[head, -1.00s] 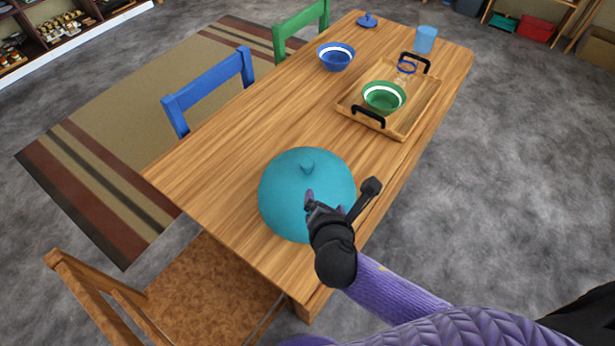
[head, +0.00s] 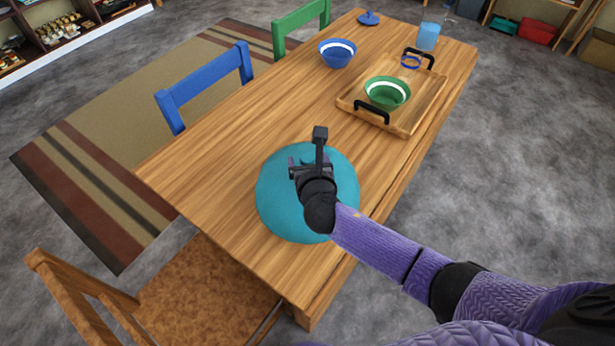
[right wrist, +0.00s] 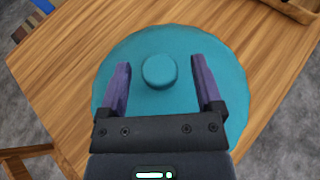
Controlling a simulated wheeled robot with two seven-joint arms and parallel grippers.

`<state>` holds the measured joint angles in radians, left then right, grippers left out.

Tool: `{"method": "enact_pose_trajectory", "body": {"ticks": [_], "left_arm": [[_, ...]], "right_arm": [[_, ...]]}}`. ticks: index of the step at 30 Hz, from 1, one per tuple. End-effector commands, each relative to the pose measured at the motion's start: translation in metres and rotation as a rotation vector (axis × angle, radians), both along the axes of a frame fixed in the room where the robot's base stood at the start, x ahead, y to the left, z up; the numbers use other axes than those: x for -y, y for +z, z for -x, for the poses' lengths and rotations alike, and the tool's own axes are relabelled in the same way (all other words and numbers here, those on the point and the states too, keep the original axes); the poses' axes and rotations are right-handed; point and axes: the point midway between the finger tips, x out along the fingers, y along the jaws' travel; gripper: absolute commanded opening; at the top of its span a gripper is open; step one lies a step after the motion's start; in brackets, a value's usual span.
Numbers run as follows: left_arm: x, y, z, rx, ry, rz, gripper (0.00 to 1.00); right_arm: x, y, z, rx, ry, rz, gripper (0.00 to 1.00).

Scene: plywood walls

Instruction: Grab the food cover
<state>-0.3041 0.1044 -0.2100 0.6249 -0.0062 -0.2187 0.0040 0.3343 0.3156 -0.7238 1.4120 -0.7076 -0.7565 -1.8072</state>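The food cover (head: 283,205) is a teal dome with a small knob on top, resting on the near end of the wooden table (head: 215,150). My right gripper (head: 309,163) is over the top of the cover and hides part of it and most of the knob. In the right wrist view the gripper (right wrist: 160,82) is open, with one purple finger on each side of the round knob (right wrist: 159,72) and gaps between. The teal dome (right wrist: 135,45) spreads out beneath the fingers. My left gripper is not in view.
A wooden tray (head: 425,105) with black handles holds a green bowl (head: 388,94). A blue bowl (head: 337,54), a light blue cup (head: 428,37) and a blue lid (head: 368,18) stand farther back. Blue (head: 207,82), green (head: 300,20) and brown (head: 90,300) chairs surround the table.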

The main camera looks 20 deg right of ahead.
Motion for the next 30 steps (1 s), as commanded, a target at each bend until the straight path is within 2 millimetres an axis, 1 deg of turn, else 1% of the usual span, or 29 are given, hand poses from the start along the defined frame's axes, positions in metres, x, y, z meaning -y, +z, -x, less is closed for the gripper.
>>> {"method": "enact_pose_trajectory", "body": {"ticks": [1,2,3,5,6,8,9,11,12,25,26,28,30], "left_arm": [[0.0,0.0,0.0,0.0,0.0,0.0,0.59],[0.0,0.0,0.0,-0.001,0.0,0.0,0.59],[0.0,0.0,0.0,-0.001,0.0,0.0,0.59],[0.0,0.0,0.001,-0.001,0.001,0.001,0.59],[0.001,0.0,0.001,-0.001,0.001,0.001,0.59],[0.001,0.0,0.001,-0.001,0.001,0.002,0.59],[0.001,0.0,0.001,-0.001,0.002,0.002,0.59],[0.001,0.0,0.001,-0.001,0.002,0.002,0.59],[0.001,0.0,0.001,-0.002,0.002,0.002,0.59],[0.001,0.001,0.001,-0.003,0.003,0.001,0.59],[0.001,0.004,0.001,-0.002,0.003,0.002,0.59],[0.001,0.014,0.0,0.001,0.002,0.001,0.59],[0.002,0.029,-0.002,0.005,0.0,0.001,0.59]], "right_arm": [[0.0,0.0,0.0,0.0,0.0,0.0,0.72],[0.0,0.0,0.0,0.0,0.0,0.0,0.66],[0.0,0.0,0.0,0.0,0.0,0.0,0.57],[0.0,0.0,0.0,0.0,0.0,0.0,0.44],[0.0,0.0,0.0,0.0,0.0,0.0,0.36],[0.0,0.0,0.0,0.0,0.0,0.0,0.23],[0.0,0.0,0.0,0.0,0.0,0.0,0.15],[0.0,0.0,0.0,0.0,0.0,0.0,0.02],[0.0,0.0,0.0,0.0,0.0,0.0,0.0],[0.0,0.002,0.0,0.001,0.0,-0.001,0.0],[0.0,0.005,0.0,0.001,0.0,-0.001,0.0],[0.0,0.021,0.0,0.005,0.0,-0.002,0.0],[0.0,0.043,0.0,0.006,0.001,-0.001,0.0]]}}
